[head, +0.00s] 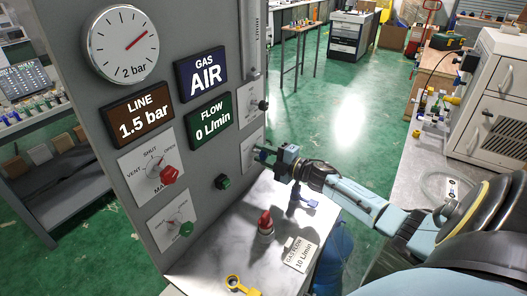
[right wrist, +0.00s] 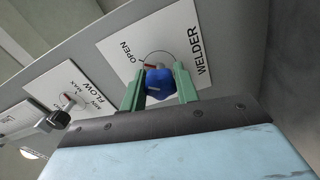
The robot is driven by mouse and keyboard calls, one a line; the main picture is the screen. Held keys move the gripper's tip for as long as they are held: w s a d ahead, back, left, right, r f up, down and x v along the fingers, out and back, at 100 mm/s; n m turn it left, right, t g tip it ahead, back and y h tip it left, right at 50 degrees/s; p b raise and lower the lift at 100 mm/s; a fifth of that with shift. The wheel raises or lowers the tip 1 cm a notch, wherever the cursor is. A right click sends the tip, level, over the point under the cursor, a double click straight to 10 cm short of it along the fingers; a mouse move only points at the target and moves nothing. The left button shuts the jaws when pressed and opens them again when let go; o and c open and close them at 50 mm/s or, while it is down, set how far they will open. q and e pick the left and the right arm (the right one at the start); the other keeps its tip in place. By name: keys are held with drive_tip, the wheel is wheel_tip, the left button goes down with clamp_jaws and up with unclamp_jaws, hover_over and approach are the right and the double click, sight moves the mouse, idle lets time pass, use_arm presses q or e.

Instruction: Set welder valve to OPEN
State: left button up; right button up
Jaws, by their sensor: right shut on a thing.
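The welder valve is a blue knob (right wrist: 160,88) on a white plate (right wrist: 185,30) marked WELDER and OPEN in the right wrist view. A small reddish mark shows at the knob's upper left, on the side of the OPEN label. The knob's exact setting cannot be told. My right gripper (right wrist: 160,97) is shut on the knob, with a green finger on each side. In the head view my right gripper (head: 266,155) is against the panel's right side and hides the knob. My left gripper is not in view.
The grey panel (head: 75,60) carries a 2 bar gauge (head: 121,44) and displays reading LINE 1.5 bar (head: 138,117), GAS AIR (head: 201,73) and FLOW 0 L/min (head: 210,122). A red-topped fitting (head: 265,222) and a GAS FLOW card (head: 299,254) are on the metal ledge below.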

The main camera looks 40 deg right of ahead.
drive_tip(key=shift+m, duration=0.6)
drive_tip(key=shift+m+p, duration=0.3)
drive_tip(key=o, duration=1)
drive_tip(key=shift+c, duration=0.2)
drive_tip(key=v, duration=1.3)
drive_tip(key=shift+s, duration=0.2)
